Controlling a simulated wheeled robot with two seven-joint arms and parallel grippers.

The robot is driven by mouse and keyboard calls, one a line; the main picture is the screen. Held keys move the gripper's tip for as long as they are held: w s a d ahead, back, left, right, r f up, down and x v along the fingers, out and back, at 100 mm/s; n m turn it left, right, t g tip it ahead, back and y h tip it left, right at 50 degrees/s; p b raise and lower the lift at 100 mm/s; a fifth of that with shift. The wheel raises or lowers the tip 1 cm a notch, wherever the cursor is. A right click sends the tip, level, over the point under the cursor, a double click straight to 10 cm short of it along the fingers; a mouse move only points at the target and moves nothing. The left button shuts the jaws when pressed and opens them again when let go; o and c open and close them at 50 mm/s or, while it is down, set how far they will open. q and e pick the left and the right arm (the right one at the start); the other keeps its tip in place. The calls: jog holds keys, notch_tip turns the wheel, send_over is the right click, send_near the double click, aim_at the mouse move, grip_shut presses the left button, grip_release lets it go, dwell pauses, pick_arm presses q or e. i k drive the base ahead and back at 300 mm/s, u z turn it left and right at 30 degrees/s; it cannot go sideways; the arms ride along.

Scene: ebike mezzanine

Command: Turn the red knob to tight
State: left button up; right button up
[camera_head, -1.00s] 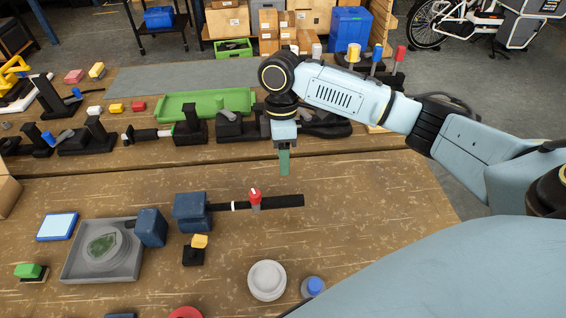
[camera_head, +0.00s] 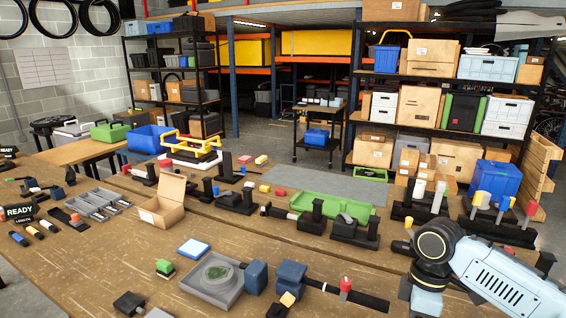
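A small red knob (camera_head: 346,284) with a pale mark on top stands on a black bar (camera_head: 372,300) near the bottom of the view. The bar runs right from a dark blue block (camera_head: 290,275). I cannot read which way the knob is turned. My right arm comes in at the lower right, with its wrist to the right of the knob and apart from it. The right gripper's fingers are cut off below the picture edge, so its opening is hidden. My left gripper is not in view.
Left of the blue block is a grey tray (camera_head: 235,297) with a round part. Behind are a green tray (camera_head: 335,209), black fixtures, an open cardboard box (camera_head: 165,203) and a rack with a red-topped post (camera_head: 531,208). Bare wood lies between the knob and the fixtures.

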aim_at(345, 283)
jog(key=k, duration=1.35)
